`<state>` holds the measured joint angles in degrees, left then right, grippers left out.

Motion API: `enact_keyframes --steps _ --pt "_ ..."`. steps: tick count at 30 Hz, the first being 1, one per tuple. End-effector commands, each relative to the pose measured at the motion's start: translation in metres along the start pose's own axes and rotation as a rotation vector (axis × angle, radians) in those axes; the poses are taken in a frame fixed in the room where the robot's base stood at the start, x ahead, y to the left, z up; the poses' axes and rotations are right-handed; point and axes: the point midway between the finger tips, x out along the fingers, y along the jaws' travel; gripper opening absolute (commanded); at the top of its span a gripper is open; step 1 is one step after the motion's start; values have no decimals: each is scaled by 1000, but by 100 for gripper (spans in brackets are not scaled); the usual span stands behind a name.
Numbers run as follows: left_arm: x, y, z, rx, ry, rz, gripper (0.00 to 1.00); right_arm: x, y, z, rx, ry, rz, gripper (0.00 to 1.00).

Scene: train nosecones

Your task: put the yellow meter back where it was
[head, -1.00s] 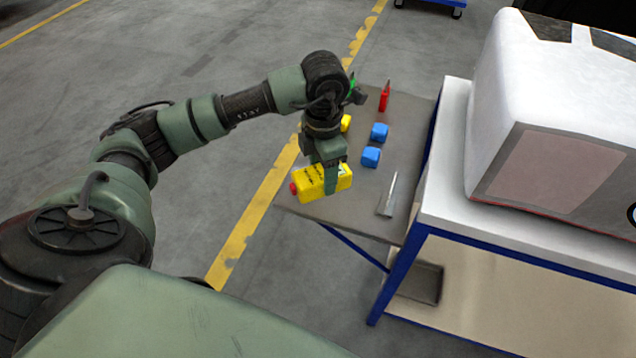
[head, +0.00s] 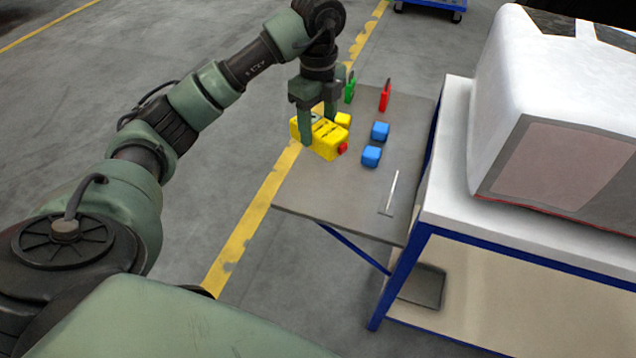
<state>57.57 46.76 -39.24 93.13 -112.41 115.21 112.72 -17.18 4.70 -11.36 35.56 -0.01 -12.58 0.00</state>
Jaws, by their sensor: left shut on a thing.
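The yellow meter (head: 328,142) is a yellow box with dark markings and a red knob at its right end. My left gripper (head: 318,140) is shut on it, with the fingers pointing down on either side of its body. The meter is over the far left part of the grey side table (head: 330,200). I cannot tell whether it touches the table top. My right gripper is not in view.
A metal square (head: 391,193) lies nearer. A white nosecone (head: 560,120) stands on the right-hand table.

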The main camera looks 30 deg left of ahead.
Motion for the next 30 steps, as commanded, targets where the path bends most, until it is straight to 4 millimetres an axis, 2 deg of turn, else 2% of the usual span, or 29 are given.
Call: enact_keyframes --steps 1,3,12,15,20,27,30 --pt "20 1 -2 3 6 5 0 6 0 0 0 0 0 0" --pt "38 1 -2 2 5 5 0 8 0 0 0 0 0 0" --pt "106 1 -1 2 1 3 0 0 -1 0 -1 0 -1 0" --pt "119 0 0 3 0 1 0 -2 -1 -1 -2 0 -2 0" --pt "128 0 0 4 0 -1 0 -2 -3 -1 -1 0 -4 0" --pt "161 0 -1 3 1 2 0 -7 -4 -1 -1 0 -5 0" --pt "168 0 0 4 0 -2 0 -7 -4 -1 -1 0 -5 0"
